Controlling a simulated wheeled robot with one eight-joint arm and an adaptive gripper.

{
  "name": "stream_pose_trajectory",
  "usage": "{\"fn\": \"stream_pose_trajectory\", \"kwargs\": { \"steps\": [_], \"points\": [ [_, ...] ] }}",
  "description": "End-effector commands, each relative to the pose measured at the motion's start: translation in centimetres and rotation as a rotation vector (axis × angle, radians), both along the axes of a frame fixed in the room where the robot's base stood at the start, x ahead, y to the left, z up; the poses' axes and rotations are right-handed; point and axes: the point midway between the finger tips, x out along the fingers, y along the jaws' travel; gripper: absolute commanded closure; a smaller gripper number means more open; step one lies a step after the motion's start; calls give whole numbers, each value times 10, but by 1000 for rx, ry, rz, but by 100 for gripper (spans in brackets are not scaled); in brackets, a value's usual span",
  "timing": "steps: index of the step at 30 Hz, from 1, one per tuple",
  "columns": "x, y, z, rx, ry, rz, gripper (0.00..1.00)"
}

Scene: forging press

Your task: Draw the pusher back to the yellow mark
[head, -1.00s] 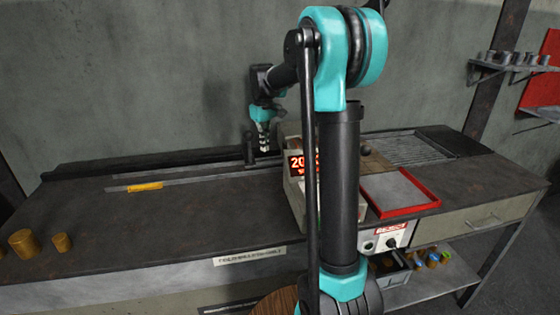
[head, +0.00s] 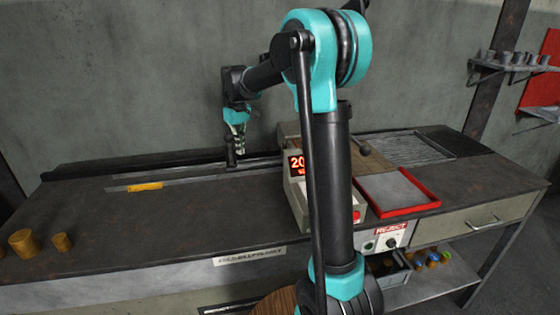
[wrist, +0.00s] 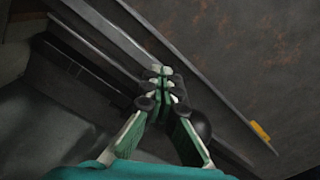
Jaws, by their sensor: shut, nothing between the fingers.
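The pusher's dark upright handle (head: 230,152) stands on the rail at the back of the bench. Its round black knob (wrist: 201,124) shows partly behind my fingers in the wrist view. The yellow mark (head: 146,187) lies on the bench to the left of the handle; it also shows at the right in the wrist view (wrist: 260,131). My gripper (head: 239,153) is shut and empty, pointing down close against the handle's right side. In the wrist view its fingertips (wrist: 160,85) meet beside the knob. Whether they touch the handle is hard to tell.
The bench between handle and yellow mark looks clear.

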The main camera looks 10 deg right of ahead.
Motion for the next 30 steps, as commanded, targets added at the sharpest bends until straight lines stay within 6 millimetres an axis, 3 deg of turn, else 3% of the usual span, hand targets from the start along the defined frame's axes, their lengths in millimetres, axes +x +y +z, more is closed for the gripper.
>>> {"fn": "stream_pose_trajectory", "kwargs": {
  "steps": [30],
  "points": [
    [0, 102, 0, 0, -1, 2, 100]
  ]
}}
